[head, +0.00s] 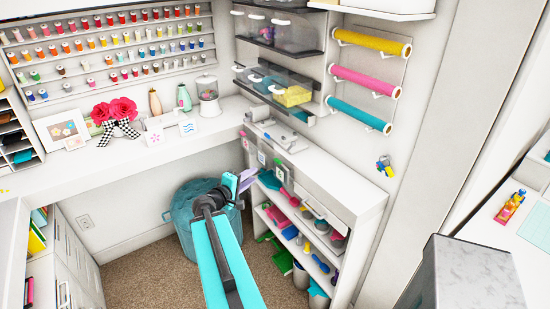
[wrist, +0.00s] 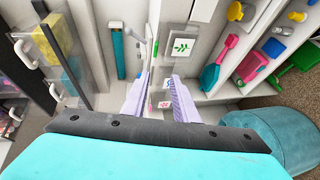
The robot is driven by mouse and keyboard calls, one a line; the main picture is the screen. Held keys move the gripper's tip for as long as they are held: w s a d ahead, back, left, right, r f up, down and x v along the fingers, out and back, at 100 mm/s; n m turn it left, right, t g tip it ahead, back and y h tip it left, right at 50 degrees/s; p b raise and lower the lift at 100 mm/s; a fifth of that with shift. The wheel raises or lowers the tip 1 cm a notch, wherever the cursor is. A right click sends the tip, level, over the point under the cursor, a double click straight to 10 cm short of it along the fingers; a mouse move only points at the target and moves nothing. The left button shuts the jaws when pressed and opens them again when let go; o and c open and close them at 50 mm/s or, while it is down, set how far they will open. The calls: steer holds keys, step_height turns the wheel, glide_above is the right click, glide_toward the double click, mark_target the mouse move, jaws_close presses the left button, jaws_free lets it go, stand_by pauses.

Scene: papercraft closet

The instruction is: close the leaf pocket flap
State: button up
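In the wrist view, the leaf pocket (wrist: 182,47) shows as a white square panel with a green leaf print, on the pale side of a shelf unit. I cannot tell clearly how its flap stands. A pink-marked panel (wrist: 165,104) lies lower, partly between my fingers. My gripper (wrist: 157,84) has two lavender fingers, apart with nothing between them. The leaf panel is beyond the fingertips, up and to the right. In the head view, my gripper (head: 250,180) is just left of the shelf unit, near several small marked panels (head: 262,158) whose prints are too small to read.
The white shelf unit (head: 345,183) holds colourful tools. Clear drawers (head: 280,88) and paper rolls (head: 367,78) hang on the wall above.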

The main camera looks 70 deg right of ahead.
steer(key=shift+s+d+r+g, duration=0.15)
steer(key=shift+s+d+r, duration=0.15)
steer(key=shift+s, duration=0.2)
steer(key=shift+s+d+r+g, duration=0.15)
steer(key=shift+s+d, duration=0.1)
steer(key=shift+s, duration=0.25)
steer(key=shift+d+f, duration=0.1)
steer(key=shift+d, duration=0.05)
glide_toward(281, 161)
steer(key=w+x, duration=0.1)
steer(key=x, duration=0.5)
steer(key=shift+s+d+p, duration=0.2)
steer(key=shift+d+p, duration=0.05)
steer(key=shift+p, duration=0.2)
stand_by(0.4)
jaws_close()
